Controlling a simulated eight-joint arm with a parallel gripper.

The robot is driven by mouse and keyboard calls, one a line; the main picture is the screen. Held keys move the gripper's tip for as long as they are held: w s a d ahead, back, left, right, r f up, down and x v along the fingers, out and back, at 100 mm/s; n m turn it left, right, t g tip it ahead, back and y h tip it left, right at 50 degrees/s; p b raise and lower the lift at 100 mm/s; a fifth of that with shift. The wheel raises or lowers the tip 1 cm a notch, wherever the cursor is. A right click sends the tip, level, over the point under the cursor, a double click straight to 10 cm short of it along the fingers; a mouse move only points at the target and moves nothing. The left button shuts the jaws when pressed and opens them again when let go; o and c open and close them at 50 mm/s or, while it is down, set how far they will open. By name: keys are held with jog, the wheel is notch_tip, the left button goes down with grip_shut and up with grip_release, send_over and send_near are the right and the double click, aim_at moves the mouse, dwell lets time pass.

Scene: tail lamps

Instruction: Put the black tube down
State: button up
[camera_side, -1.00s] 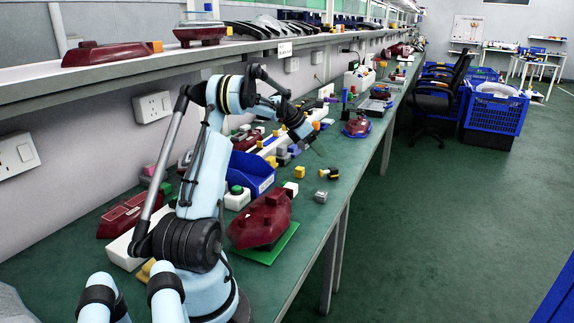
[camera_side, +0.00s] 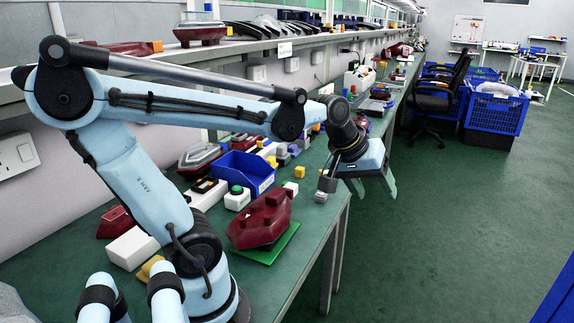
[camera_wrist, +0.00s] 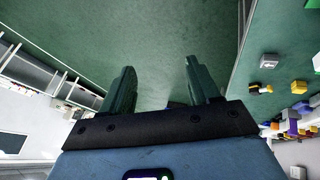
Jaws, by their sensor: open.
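My gripper (camera_side: 374,188) is open, pointing down past the table's right edge. In the wrist view its two fingers (camera_wrist: 160,82) stand wide apart, with only green floor showing between them; I see no tube in them. A small black-and-yellow piece (camera_wrist: 262,89) lies on the green table, to the right of the fingers and apart from them. I cannot tell whether it is the black tube. In the side view my wrist covers its place.
A grey block (camera_wrist: 269,61) and a yellow block (camera_wrist: 299,87) lie near that piece. A blue bin (camera_side: 243,172), a white box with a green button (camera_side: 237,197) and a dark red lamp (camera_side: 261,219) crowd the table. Blue crates (camera_side: 496,112) stand on the floor.

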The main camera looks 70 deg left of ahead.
jog(key=s+d+f+m, duration=0.3)
jog(key=s+d+m, duration=0.2)
jog(key=m, duration=0.3)
jog(key=shift+s+d+f+t, duration=0.2)
jog(key=shift+s+d+t, duration=0.1)
jog(key=shift+s+d, duration=0.05)
